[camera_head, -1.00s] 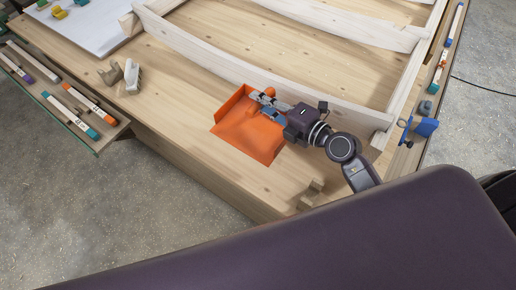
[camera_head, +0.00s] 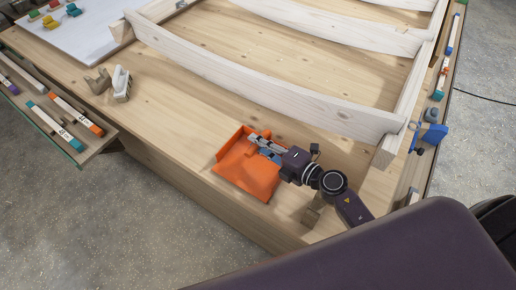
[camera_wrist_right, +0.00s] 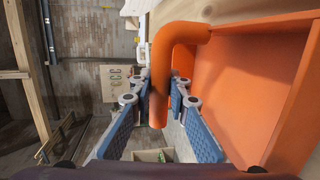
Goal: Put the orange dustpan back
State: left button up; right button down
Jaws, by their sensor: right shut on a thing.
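The orange dustpan (camera_head: 245,172) is at the front part of the wooden workbench in the head view; I cannot tell whether it touches the top. My right gripper (camera_head: 262,143) is at its handle, coming in from the lower right. In the right wrist view the bent orange handle (camera_wrist_right: 160,80) lies between the two blue finger pads of my right gripper (camera_wrist_right: 158,110), which is shut on it. The pan's tray (camera_wrist_right: 240,80) fills the right side of that view. My left gripper is not in view.
A white wooden frame (camera_head: 260,90) stands on the bench behind the dustpan. A wooden holder (camera_head: 313,212) is at the bench's front edge, partly behind my arm. A white block-like tool (camera_head: 122,84) stands at the left. Bare bench top (camera_head: 180,110) lies between.

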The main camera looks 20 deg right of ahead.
jog(key=shift+f, duration=0.25)
jog(key=shift+f, duration=0.15)
jog(key=c, duration=1.8)
grip_release()
jog(key=shift+f, duration=0.1)
jog(key=shift+c, duration=0.2)
jog(key=shift+s+r, duration=0.1)
jog(key=shift+r, duration=0.1)
jog(key=b+v, duration=0.1)
jog(key=v, duration=0.9)
jog(key=shift+s+d+f+b, duration=0.1)
jog(key=shift+s+f+b, duration=0.1)
jog(key=shift+b, duration=0.15)
jog(key=shift+v, duration=0.75)
jog(key=shift+r, duration=0.15)
